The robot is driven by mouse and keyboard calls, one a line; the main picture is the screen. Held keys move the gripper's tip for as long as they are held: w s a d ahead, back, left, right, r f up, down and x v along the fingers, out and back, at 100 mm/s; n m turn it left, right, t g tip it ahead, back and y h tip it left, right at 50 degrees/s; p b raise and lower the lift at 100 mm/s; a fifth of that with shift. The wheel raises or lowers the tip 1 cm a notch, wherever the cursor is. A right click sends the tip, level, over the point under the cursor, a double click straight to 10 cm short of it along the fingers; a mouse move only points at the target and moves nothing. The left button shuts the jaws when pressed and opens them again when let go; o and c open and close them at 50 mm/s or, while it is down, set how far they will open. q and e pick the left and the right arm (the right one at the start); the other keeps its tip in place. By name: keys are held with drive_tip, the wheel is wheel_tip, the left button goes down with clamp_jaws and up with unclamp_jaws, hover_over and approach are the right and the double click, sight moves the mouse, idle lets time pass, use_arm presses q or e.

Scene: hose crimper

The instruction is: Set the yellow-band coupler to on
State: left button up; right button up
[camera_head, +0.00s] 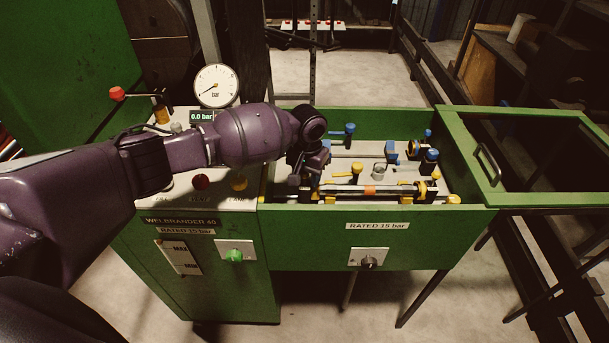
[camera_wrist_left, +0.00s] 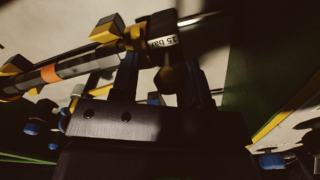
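The yellow-band coupler (camera_wrist_left: 130,38) shows yellow at the hose end in the left wrist view, with a "15 bar" label beside it. In the head view, the dark hose with an orange band (camera_head: 370,190) lies along the near side of the green tray, with yellow fittings at both ends. My left gripper (camera_head: 308,178) is over the hose's left end and hides much of that coupler. In the left wrist view the gripper's dark fingers (camera_wrist_left: 158,85) stand apart, with a dim yellowish knob between them. Contact with it is unclear. My right gripper is not in view.
Blue fittings (camera_head: 430,157) and a yellow-topped post (camera_head: 356,170) stand in the tray (camera_head: 310,222). The gauge (camera_head: 216,85) and a 0.0 bar display (camera_head: 201,116) stand behind my left arm.

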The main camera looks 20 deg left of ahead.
use_arm(q)
drive_tip(key=shift+o, duration=0.7)
drive_tip(key=shift+a, duration=0.15)
drive_tip(key=shift+r, duration=0.15)
wheel_tip(320, 180, up, 10)
drive_tip(key=shift+r+p, duration=0.1)
drive_tip(key=shift+p, duration=0.5)
drive_tip(key=shift+r, duration=0.1)
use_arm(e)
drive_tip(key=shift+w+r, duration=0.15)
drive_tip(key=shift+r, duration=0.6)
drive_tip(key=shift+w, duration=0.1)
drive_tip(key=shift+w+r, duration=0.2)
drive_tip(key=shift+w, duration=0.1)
